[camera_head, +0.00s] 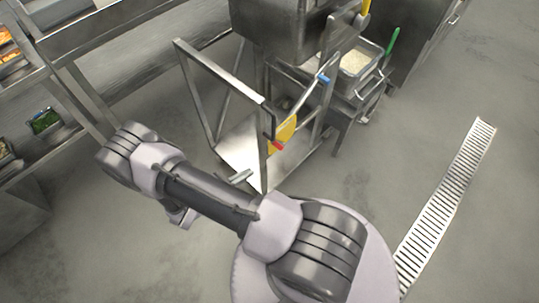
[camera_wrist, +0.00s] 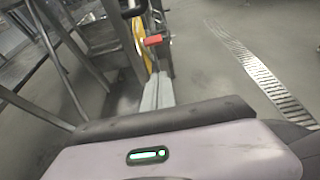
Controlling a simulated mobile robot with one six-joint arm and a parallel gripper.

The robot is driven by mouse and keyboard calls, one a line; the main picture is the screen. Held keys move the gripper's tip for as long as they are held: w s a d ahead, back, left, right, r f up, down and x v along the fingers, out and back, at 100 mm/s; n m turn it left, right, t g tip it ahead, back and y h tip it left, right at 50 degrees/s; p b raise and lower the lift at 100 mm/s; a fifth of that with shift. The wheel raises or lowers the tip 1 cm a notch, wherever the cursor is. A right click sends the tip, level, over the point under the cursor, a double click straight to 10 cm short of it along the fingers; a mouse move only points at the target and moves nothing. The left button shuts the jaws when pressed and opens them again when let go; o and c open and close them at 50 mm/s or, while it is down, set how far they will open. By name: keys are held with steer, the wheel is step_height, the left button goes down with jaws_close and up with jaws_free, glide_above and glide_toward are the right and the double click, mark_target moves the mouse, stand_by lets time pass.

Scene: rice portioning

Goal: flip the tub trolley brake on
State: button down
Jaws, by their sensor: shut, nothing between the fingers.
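The tub trolley (camera_head: 222,97) is a steel frame on a low base, in the upper middle of the head view. A red tab (camera_head: 278,146) sits low on its near upright, beside a yellow plate (camera_head: 285,130); I take it for the brake lever but cannot be sure. The red tab also shows in the wrist view (camera_wrist: 153,41), just beyond my fingertips. My gripper (camera_head: 243,175) is shut and empty, short of the red tab in the head view; its grey fingers also show in the wrist view (camera_wrist: 158,88). Contact cannot be told.
A blue tab (camera_head: 323,78) is on a bar at the trolley's right. A steel shelf with food pans (camera_head: 45,121) is at left. A floor drain (camera_head: 447,205) runs at right; floor around it is clear.

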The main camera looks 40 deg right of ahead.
mark_target(279, 146)
steer(key=r+b+x, duration=0.1)
steer(key=b+x, duration=0.1)
steer(key=x, duration=0.4)
steer(key=d+r+b+x, duration=0.1)
steer(key=b+x, duration=0.1)
steer(key=x, duration=0.4)
steer(key=shift+d+r+b, duration=0.15)
steer(key=shift+d+b, duration=0.15)
steer(key=shift+d, duration=0.05)
steer(key=r+p, duration=0.1)
steer(key=d+r+y+p, duration=0.1)
steer(key=p, duration=0.1)
steer(key=shift+r, duration=0.15)
steer(key=shift+w+d+r+y+p, duration=0.1)
steer(key=shift+d+r+y+p, duration=0.1)
steer(key=shift+d, duration=0.35)
steer(key=shift+d+r+y+p, duration=0.1)
steer(key=shift+d+r+p, duration=0.1)
steer(key=shift+d, duration=0.75)
